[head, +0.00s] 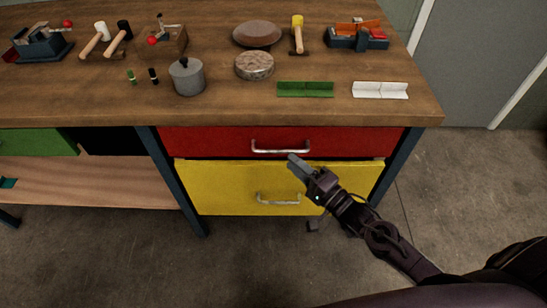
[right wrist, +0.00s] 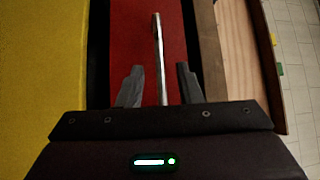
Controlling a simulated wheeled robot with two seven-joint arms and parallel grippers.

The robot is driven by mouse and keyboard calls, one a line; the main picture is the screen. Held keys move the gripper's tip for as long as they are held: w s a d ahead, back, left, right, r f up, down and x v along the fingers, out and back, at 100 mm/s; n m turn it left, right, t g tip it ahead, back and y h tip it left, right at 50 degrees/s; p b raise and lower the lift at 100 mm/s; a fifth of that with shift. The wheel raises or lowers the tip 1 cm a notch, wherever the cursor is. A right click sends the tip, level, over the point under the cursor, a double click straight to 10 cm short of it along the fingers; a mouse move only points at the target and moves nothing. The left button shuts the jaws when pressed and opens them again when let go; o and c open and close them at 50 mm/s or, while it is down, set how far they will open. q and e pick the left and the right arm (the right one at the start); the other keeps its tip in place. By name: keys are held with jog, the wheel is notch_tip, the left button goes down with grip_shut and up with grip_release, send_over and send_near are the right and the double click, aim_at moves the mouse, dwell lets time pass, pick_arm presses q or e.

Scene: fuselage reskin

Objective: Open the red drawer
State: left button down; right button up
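The red drawer (head: 220,141) is closed under the right part of the workbench top, with a silver bar handle (head: 281,147) on its front. My right gripper (head: 296,160) is just below and near the right part of that handle. In the right wrist view, the fingers of my right gripper (right wrist: 161,88) are open, with the handle (right wrist: 160,55) lying between them and a gap on each side. The red drawer front (right wrist: 127,60) shows behind it. My left gripper is not in view.
A yellow drawer (head: 230,185) with its own handle is below and stands slightly forward. The bench top (head: 215,95) overhangs the red drawer and carries a pot (head: 187,77), mallets and green and white angle pieces. Floor in front is clear.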

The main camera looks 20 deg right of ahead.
aim_at(279, 151)
jog(key=x, duration=0.6)
jog(key=shift+w, duration=0.15)
jog(key=shift+c, duration=0.2)
grip_shut()
